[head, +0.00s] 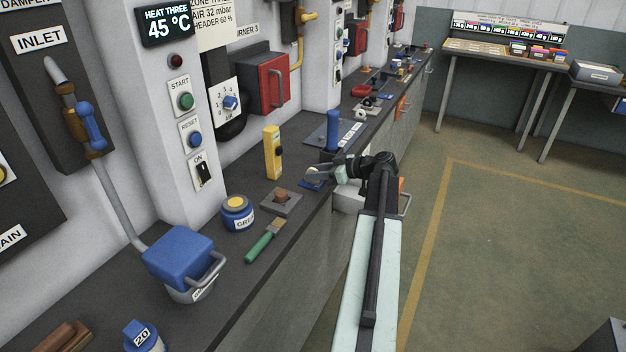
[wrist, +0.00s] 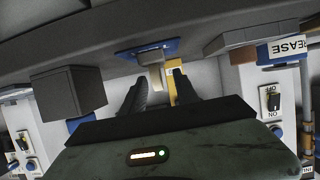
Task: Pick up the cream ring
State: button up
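The cream ring (wrist: 156,76) shows in the wrist view as a small pale piece, seen nearly edge-on, standing out from a blue pad (wrist: 150,49). In the head view the cream ring (head: 312,169) is a small pale shape at my gripper's tip, above the blue pad (head: 309,184) on the dark bench. My gripper (head: 318,171) reaches in from the right over the bench edge. In the wrist view my gripper (wrist: 157,86) has its two dark fingers apart, with the ring between or just beyond their tips. Contact cannot be made out.
A yellow device (head: 272,153) stands left of the gripper and a blue cylinder (head: 333,131) behind it. A grey block with a brown piece (head: 281,200), a grease tub (head: 238,212) and a green-handled brush (head: 264,241) lie nearer. The floor right of the bench is clear.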

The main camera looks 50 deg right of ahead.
jog(key=b+x, duration=0.1)
jog(key=x, duration=0.3)
jog(key=shift+w+d+f+b, duration=0.1)
jog(key=shift+w+f+b, duration=0.1)
jog(key=shift+f+b, duration=0.1)
jog(key=shift+w, duration=0.15)
jog(key=shift+r, duration=0.15)
grip_shut()
jog(key=shift+r, duration=0.1)
